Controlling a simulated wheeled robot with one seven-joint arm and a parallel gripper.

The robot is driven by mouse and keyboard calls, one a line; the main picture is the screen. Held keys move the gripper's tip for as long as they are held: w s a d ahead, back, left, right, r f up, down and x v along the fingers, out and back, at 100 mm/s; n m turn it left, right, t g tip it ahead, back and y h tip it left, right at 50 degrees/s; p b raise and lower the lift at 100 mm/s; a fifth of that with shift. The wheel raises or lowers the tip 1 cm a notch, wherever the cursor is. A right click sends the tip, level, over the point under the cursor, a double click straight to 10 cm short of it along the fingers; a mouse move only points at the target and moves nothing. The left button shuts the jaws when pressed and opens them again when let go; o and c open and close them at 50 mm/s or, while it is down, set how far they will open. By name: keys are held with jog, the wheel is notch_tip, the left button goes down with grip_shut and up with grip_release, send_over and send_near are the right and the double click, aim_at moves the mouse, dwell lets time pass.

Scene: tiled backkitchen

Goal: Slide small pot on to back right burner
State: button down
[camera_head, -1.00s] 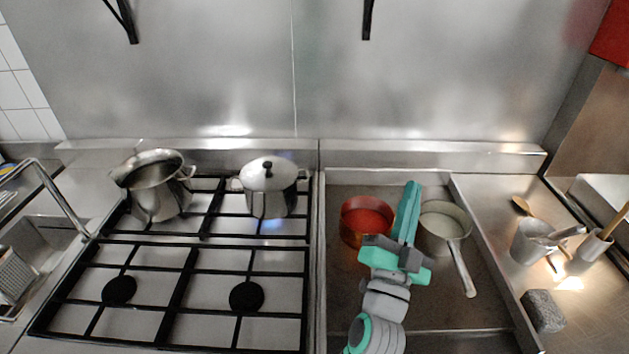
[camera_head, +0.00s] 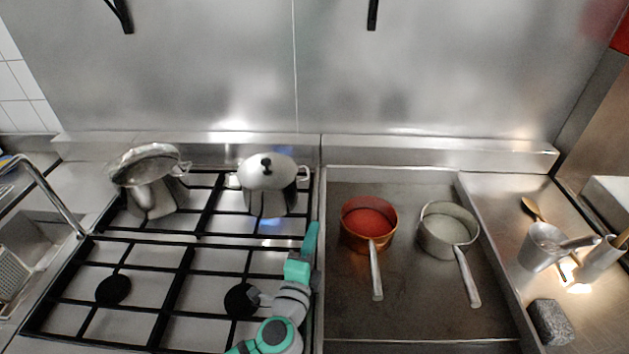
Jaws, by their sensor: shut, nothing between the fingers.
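A small steel pot (camera_head: 269,198) with a domed lid and black knob stands upright on the back right part of the black stove grate (camera_head: 178,242). The burner beneath it is hidden, so I cannot tell how well it is centred. My gripper (camera_head: 311,230) is shut and empty, its teal fingers pointing away from me along the stove's right edge. It is in front and to the right of the small pot, apart from it in the picture.
A copper pan (camera_head: 354,238) with red contents and a steel pan (camera_head: 433,248) stand on the flat plate (camera_head: 415,312) at right, handles towards me. The front burners are bare.

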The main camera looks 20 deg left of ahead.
jog(key=w+a, duration=0.1)
jog(key=w, duration=0.5)
jog(key=w+a, duration=0.1)
jog(key=w, duration=1.2)
jog(key=shift+w+a, duration=0.4)
jog(key=s+a, duration=0.1)
jog(key=a, duration=0.2)
jog(key=shift+s+a, duration=0.15)
jog(key=shift+s, duration=0.25)
jog(key=shift+w+f, duration=0.1)
